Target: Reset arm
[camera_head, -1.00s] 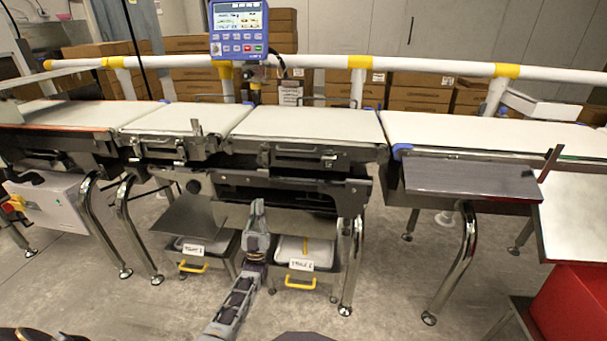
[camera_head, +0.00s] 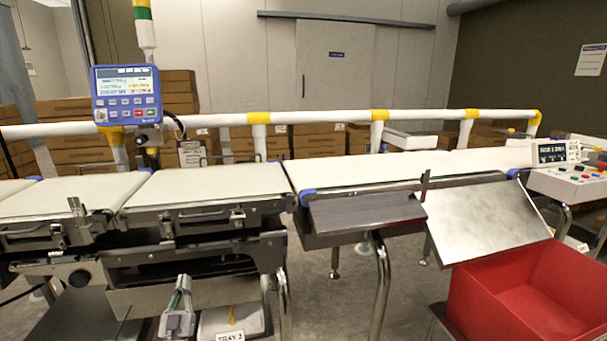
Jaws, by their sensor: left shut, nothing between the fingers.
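My left gripper (camera_head: 183,281) shows at the bottom of the head view, left of centre, pointing up with its fingers shut and empty. Most of my left arm is below the picture edge. My right gripper is not in view.
A white conveyor belt (camera_head: 205,181) runs across the view, with a blue display unit (camera_head: 126,95) behind it. A sloped metal chute (camera_head: 487,220) stands above a red bin (camera_head: 530,295) at the right. A control box (camera_head: 575,183) is at the far right.

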